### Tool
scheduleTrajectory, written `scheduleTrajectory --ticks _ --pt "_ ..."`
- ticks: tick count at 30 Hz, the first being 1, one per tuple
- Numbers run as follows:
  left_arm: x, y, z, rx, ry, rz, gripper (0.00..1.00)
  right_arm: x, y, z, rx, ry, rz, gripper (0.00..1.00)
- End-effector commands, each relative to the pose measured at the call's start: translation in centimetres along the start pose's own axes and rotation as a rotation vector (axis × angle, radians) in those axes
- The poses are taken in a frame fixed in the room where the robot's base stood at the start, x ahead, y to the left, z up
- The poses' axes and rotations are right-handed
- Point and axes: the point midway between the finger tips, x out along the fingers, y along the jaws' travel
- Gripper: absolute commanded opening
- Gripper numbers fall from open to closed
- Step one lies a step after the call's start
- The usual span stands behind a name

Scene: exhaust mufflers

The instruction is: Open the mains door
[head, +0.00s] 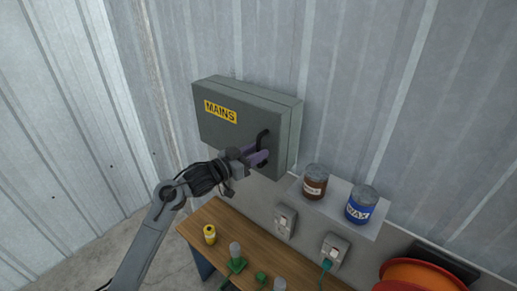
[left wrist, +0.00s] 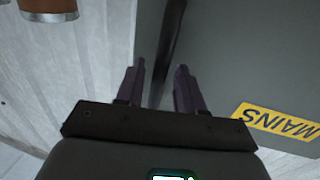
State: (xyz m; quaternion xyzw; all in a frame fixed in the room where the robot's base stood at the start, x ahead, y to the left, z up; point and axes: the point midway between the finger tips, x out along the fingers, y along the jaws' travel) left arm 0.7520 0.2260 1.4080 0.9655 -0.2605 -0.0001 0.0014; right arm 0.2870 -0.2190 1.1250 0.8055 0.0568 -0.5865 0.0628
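The mains box (head: 225,135) is a grey cabinet on the corrugated wall in the head view. Its door bears a yellow MAINS label (head: 220,112), which also shows in the left wrist view (left wrist: 280,122). A black bar handle (head: 262,138) stands upright near the door's right edge. My left gripper (head: 262,157) is at the lower part of the handle, its purple fingers partly overlapping it. In the left wrist view the fingers are apart and the handle (left wrist: 172,45) runs between them with space on both sides. Contact cannot be told. My right gripper is not in view.
A small shelf (head: 337,204) right of the box holds a brown tin (head: 315,182) and a blue WAX tin (head: 361,205). A wooden bench (head: 208,217) below carries a yellow can (head: 210,234) and green items. Wall sockets (head: 285,222) sit below the shelf.

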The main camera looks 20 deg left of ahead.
Motion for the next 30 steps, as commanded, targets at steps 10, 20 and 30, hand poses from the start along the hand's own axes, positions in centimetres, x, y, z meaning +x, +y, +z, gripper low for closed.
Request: scheduleTrajectory --ticks 10,20,30 --pt "1.26 0.05 0.02 0.002 0.0 0.0 0.37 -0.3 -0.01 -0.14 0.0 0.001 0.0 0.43" --pt "1.23 0.05 0.03 0.001 0.0 0.0 0.11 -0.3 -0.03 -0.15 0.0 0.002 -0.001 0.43" --pt "1.21 0.05 0.02 0.001 0.0 0.0 0.0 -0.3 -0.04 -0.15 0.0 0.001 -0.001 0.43"
